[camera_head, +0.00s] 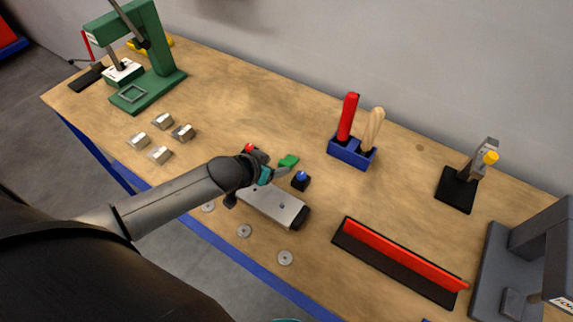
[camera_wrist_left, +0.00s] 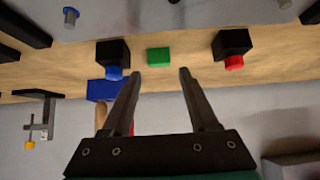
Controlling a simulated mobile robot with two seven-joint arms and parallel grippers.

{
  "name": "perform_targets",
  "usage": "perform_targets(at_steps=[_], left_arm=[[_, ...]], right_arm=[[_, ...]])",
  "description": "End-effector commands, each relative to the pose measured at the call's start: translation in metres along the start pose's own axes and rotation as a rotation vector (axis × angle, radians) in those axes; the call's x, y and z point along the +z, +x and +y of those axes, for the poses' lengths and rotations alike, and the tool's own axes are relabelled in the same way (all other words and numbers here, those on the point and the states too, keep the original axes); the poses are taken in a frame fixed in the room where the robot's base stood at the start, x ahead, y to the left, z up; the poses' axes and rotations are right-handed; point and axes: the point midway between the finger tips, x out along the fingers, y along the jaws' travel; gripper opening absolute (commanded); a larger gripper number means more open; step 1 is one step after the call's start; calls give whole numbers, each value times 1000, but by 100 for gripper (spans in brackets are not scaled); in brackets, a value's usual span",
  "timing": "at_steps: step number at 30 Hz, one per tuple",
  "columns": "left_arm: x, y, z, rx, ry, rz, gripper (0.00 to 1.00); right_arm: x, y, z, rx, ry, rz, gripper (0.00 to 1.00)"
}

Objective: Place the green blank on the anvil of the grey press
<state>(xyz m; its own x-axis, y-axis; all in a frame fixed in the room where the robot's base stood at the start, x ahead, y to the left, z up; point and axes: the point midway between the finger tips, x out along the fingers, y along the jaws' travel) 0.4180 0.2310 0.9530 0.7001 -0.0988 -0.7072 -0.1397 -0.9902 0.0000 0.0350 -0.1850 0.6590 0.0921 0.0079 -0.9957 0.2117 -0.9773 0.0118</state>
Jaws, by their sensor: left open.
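The green blank (camera_head: 289,161) lies on the wooden table just beyond my left gripper (camera_head: 274,172). In the left wrist view the green blank (camera_wrist_left: 159,55) sits ahead of the open fingertips (camera_wrist_left: 162,73), roughly centred between them and not held. The grey press (camera_head: 535,250) stands at the right edge of the head view, partly cut off. A small grey block on its base, which may be the anvil (camera_head: 512,302), appears bare.
A blue-button box (camera_head: 301,180) and a red-button box (camera_wrist_left: 232,46) flank the blank. A metal plate (camera_head: 272,205) lies in front. A blue holder (camera_head: 351,152) with two handles stands behind. A red-edged black bar (camera_head: 395,262) lies before the grey press. A green press (camera_head: 150,60) stands far left.

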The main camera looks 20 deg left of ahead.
Motion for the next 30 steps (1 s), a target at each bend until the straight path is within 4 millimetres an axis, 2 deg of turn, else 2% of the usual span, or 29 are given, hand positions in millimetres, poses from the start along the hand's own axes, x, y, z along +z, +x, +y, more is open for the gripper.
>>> perform_targets(at_steps=[7,18,28,30], left_arm=[[0,13,0,0,-1,1,60],[3,53,1,1,0,0,60],[3,57,1,0,0,0,60],[3,57,1,0,0,0,54]], right_arm=[[2,3,4,5,-3,-2,50],[3,13,4,5,-3,-3,50],[3,13,4,5,-3,-3,50],[3,13,4,5,-2,-3,50]])
